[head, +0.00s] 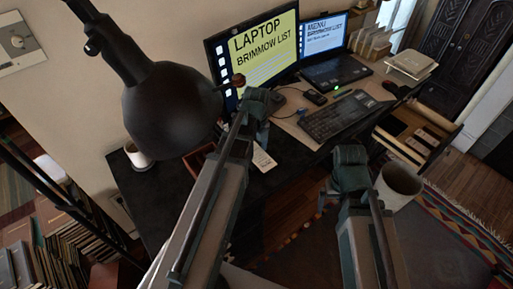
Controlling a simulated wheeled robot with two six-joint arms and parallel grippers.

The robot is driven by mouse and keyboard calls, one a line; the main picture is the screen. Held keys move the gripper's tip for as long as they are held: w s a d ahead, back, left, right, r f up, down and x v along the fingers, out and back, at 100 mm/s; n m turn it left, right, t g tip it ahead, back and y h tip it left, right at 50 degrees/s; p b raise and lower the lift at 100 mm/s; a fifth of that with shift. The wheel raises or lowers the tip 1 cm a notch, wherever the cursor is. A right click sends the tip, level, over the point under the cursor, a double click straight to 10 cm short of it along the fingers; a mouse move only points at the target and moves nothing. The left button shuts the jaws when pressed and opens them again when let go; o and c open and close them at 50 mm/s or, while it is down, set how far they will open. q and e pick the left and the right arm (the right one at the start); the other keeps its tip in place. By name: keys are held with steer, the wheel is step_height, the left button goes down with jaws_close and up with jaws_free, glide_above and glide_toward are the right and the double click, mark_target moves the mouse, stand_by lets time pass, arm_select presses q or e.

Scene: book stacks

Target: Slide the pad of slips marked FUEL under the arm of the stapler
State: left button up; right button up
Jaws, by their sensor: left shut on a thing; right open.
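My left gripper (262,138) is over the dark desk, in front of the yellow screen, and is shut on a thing. A small pale pad of slips (264,160) shows right at its fingertips, and it looks like the thing held. Its marking is too small to read, so I cannot tell whether it says FUEL. I cannot pick out the stapler; it may be hidden behind my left arm or lost against the dark desk top. My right gripper (340,190) is open and empty, off the desk's front edge, below the keyboard.
A large black lamp (172,108) hangs over the desk's left part, near my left arm. A reddish-brown tray (199,160) and a white cup (139,155) stand there. A keyboard (335,118) and laptop (338,72) are to the right. An open drawer (418,135) juts out beside a bin (399,183).

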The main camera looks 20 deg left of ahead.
arm_select(q)
steer(key=shift+f+b, duration=2.8)
steer(key=shift+f, duration=0.2)
steer(key=shift+w+a, duration=0.45)
steer(key=shift+a, duration=0.35)
steer(key=shift+w+a, duration=0.45)
steer(key=shift+a, duration=0.35)
steer(key=shift+w+a, duration=0.45)
steer(key=shift+a, duration=0.35)
steer(key=o, duration=1.2)
steer(key=shift+o, duration=0.2)
steer(key=shift+r, duration=0.1)
step_height(320, 180, up, 14)
steer(key=p, duration=1.3)
steer(key=shift+f+p, duration=0.25)
steer(key=shift+p, duration=0.05)
